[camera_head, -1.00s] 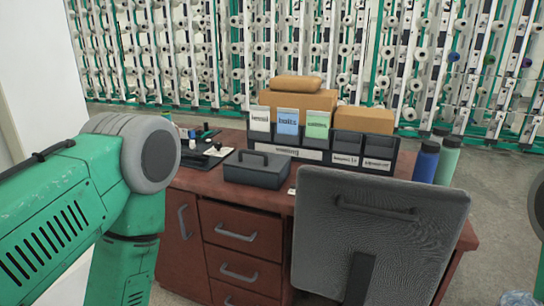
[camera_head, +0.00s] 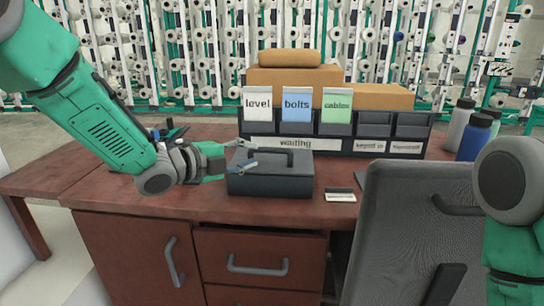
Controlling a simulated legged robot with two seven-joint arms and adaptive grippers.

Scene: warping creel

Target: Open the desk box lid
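The dark grey desk box (camera_head: 270,186) stands on the reddish-brown desk (camera_head: 190,205), left of the chair back. Its lid is shut and has a handle on top. My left gripper (camera_head: 247,156) is at the box's left side, near the lid and handle. Its fingers are spread apart with nothing between them. Whether a fingertip touches the box, I cannot tell. My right arm (camera_head: 512,190) shows at the right edge, but its gripper is out of view.
A labelled organizer (camera_head: 340,145) with cards stands behind the box, with cardboard boxes (camera_head: 295,80) behind it. A grey chair (camera_head: 410,220) blocks the desk's right front. Bottles (camera_head: 473,138) stand at the right. A small card (camera_head: 340,195) lies right of the box. The desk's left front is clear.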

